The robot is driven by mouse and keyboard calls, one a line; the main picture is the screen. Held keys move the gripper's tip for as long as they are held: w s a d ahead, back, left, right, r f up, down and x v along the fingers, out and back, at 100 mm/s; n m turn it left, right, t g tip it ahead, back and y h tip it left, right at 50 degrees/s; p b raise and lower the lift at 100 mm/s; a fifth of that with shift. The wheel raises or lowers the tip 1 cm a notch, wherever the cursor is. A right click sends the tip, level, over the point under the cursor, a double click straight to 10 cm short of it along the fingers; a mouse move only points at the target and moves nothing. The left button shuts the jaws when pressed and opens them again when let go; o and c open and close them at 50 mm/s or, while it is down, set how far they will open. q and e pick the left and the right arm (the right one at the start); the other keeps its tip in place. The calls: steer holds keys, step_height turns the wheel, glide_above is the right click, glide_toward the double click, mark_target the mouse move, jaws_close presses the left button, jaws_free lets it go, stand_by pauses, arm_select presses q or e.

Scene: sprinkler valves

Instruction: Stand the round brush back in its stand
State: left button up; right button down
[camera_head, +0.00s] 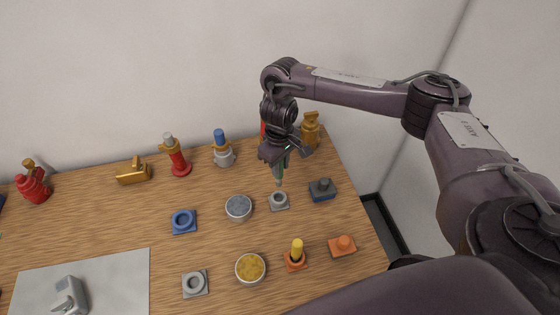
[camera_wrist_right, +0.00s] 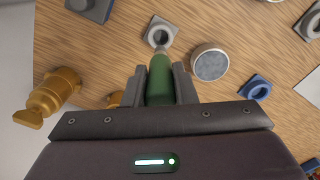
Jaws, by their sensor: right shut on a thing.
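My right gripper (camera_head: 285,153) is shut on a green round brush (camera_head: 280,172), held with its lower end pointing down. In the wrist view the gripper (camera_wrist_right: 160,84) has the green brush (camera_wrist_right: 160,72) between its two fingers. A grey square stand with a round opening (camera_head: 279,201) lies just below the brush tip, and also shows in the wrist view (camera_wrist_right: 160,35). The tip overlaps the near side of the stand there; I cannot tell whether it touches. My left gripper is not in view.
Close by are a round grey-blue dish (camera_head: 239,208), a dark blue block (camera_head: 322,190) and a gold valve (camera_head: 311,130). A blue ring stand (camera_head: 183,221) and another grey stand (camera_head: 195,284) lie left. Bare wood separates them.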

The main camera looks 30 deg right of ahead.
mark_target(280, 181)
steer(key=shift+f+b, duration=0.9)
steer(key=shift+f, duration=2)
steer(key=shift+r, duration=0.1)
steer(key=shift+p, duration=0.4)
steer(key=shift+f+b, duration=1.05)
steer(key=shift+f, duration=1.05)
steer(key=c, duration=1.1)
jaws_free()
